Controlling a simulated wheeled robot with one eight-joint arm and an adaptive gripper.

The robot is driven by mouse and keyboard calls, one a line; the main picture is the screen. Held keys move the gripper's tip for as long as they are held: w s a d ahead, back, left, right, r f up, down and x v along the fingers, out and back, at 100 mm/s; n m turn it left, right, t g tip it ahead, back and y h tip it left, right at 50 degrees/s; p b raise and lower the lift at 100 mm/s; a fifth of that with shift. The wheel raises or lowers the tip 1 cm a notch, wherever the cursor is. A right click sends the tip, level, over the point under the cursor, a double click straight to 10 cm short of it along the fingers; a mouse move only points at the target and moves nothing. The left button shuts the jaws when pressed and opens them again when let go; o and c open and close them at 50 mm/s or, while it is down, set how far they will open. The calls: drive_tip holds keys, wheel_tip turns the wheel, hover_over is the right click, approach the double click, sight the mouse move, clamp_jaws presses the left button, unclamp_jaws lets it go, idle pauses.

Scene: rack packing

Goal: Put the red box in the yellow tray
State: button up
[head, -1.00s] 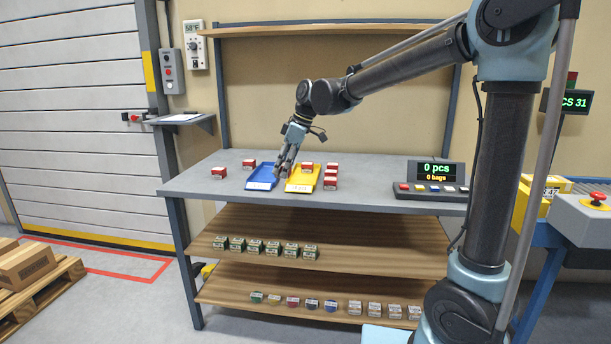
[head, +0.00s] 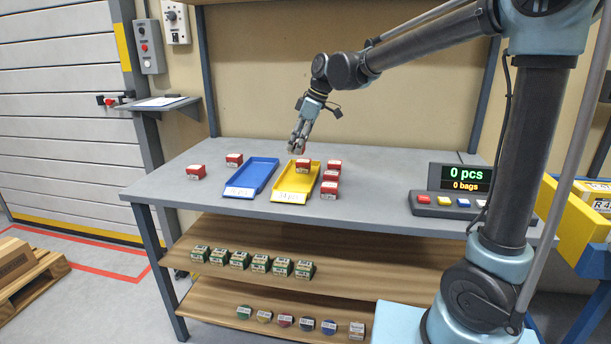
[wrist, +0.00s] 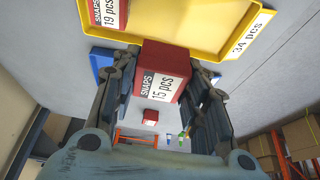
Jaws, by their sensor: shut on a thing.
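My gripper (head: 298,141) is shut on a red box (wrist: 165,72) marked SNAPS 15 pcs, which sits between its two fingers in the wrist view. In the head view the held red box (head: 296,149) shows small at the fingertips, raised around the yellow tray's far end. The yellow tray (head: 283,205) lies on the grey table with a 34 pcs label; its edge also crosses the top of the wrist view (wrist: 205,42).
A blue tray (head: 251,176) lies just left of the yellow one. Red boxes stand on the table at left (head: 195,172) and in a column right of the yellow tray (head: 329,189). A counter display (head: 462,178) stands at right. Shelves below hold several small boxes.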

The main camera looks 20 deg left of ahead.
drive_tip(key=shift+w, duration=0.25)
drive_tip(key=shift+w+f, duration=0.1)
drive_tip(key=shift+f, duration=4.9)
drive_tip(key=o, duration=0.9)
drive_tip(key=shift+o, duration=0.2)
drive_tip(key=v, duration=1.2)
drive_tip(key=shift+a, duration=0.1)
